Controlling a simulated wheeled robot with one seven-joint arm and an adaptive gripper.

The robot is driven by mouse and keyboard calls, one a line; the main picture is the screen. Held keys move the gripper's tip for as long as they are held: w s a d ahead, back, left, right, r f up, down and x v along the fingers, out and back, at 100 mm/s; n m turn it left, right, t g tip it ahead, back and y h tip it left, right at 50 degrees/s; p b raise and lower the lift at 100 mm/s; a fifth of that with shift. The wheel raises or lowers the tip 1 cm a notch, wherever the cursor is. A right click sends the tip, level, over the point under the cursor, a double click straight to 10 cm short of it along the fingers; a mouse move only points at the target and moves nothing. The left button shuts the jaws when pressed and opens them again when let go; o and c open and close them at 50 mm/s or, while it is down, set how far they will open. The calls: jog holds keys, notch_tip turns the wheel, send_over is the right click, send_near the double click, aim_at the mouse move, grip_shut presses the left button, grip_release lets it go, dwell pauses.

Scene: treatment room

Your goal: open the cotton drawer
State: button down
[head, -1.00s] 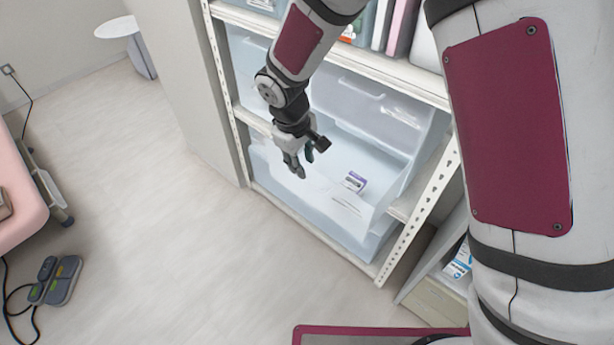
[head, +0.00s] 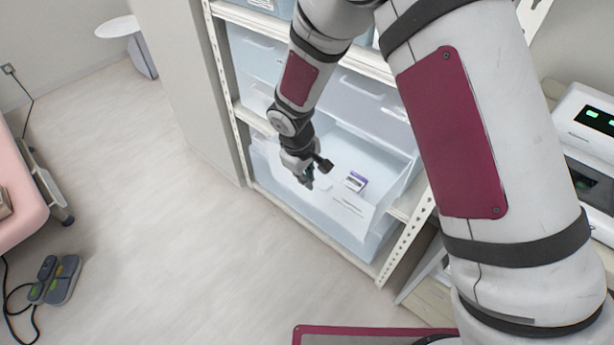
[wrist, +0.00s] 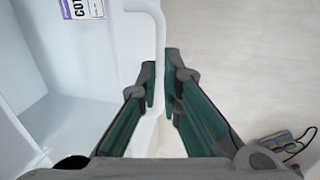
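The cotton drawer (head: 345,215) is a translucent pale-blue bin low in the white shelf rack, its inside visible from above. A purple and white label (head: 356,181) shows on it; in the wrist view the label (wrist: 82,8) reads "COT", the rest cut off. My gripper (head: 308,182) is at the drawer's front edge, left of the label. The exact contact is hard to see.
Another translucent bin (head: 365,103) sits on the shelf above. The rack's perforated post (head: 408,240) stands right of the drawer. The floor (head: 170,240) in front is clear. A foot pedal (head: 62,280) and a pink couch (head: 18,195) are at the left.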

jog(key=s+a, duration=0.2)
jog(key=s, duration=0.1)
jog(key=shift+a, duration=0.15)
dwell(0.4)
jog(key=c, duration=1.7)
grip_release()
jog(key=r, duration=0.4)
jog(key=s+a+r, duration=0.1)
jog(key=r, duration=0.3)
jog(key=s+r, duration=0.1)
jog(key=r, duration=0.2)
jog(key=shift+a+r, duration=0.25)
jog(key=shift+r, duration=0.15)
